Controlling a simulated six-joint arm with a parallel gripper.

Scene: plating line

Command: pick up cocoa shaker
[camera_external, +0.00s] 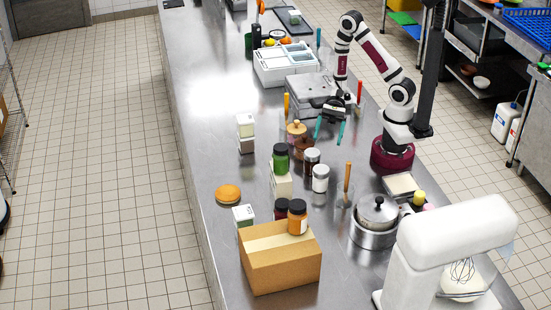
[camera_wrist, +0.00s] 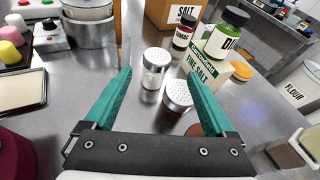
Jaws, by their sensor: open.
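The cocoa shaker (camera_external: 312,161) looks like a small clear shaker with dark brown contents and a metal lid; it stands upright on the steel counter. In the wrist view the cocoa shaker (camera_wrist: 177,96) shows its perforated lid between my fingers, nearer the right one, with its lower body partly in view. A similar shaker with pale contents (camera_external: 320,179) stands close by; it is also in the wrist view (camera_wrist: 155,68), beyond the cocoa shaker. My gripper (camera_external: 329,132) is open and empty, above the counter and apart from the shaker; its teal fingers (camera_wrist: 160,76) show in the wrist view.
Jars with wooden lids (camera_external: 296,132) stand behind. A pot (camera_external: 376,218) and a cardboard box (camera_external: 280,264) are nearer the camera.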

